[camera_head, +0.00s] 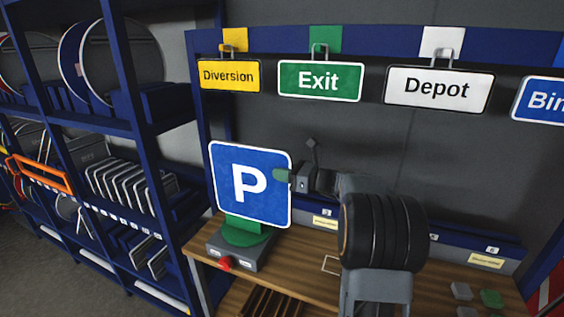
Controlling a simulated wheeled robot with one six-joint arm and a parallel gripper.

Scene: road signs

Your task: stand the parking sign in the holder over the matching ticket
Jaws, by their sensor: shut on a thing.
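The parking sign (248,172) is a blue square plate with a white P and a white border. It stands upright and slightly tilted at the centre left. My gripper (283,176) is shut on its right edge. The sign's lower edge is just above or in front of a green stand (246,233); I cannot tell whether they touch.
The green stand is on a grey box (238,250) with a red button (225,264). Diversion (229,76), Exit (319,81) and Depot (438,88) signs hang above. Blue shelves (130,128) with plates stand left. Small grey and green pieces (491,298) lie at the bench's right.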

